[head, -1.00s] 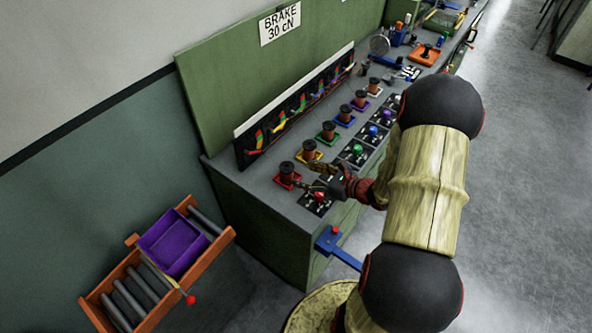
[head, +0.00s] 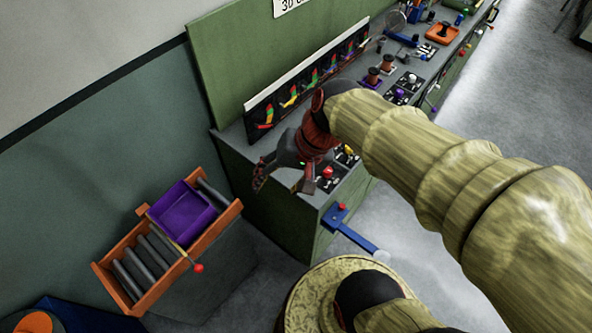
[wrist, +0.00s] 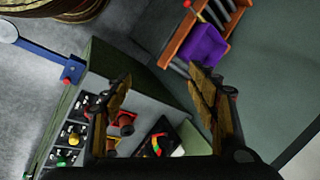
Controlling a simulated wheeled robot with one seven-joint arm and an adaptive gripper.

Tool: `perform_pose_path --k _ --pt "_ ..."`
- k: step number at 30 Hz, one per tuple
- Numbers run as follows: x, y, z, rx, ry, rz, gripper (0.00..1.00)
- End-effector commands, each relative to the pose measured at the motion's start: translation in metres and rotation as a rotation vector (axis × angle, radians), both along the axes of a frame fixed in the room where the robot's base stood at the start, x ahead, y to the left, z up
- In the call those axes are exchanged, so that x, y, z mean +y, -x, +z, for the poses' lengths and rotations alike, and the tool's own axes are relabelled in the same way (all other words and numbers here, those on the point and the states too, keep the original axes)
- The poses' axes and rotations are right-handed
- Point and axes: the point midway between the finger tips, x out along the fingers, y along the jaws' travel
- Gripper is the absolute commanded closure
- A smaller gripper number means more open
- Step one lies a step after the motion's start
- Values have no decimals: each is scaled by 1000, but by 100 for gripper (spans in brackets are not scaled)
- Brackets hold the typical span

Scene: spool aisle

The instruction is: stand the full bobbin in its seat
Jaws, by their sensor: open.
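My gripper (head: 285,184) is open and hangs over the near left end of the bench. In the wrist view its two fingers (wrist: 160,76) are spread with nothing held between them. My arm and gripper hide the nearer ones there. I cannot tell which bobbin is the full one.
An orange rack (head: 228,217) with grey rollers and a purple bin (head: 184,212) stands left of the bench (head: 262,203). A blue bracket (head: 350,232) sticks out from the bench's front. Dark panels with coloured gauges (head: 313,78) line the bench's back.

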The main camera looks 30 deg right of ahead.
Motion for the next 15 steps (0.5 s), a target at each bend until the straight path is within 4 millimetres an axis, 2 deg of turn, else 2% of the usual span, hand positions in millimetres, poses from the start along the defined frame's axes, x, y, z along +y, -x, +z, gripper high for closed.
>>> perform_pose_path --k 1,3,7,10,15 --pt "0 10 15 -67 101 104 41" --pt "-6 20 31 -142 229 216 41" --pt "-17 31 54 -246 398 354 41" --pt "-22 33 64 -286 463 401 41" --pt "-24 34 66 -296 486 417 41"
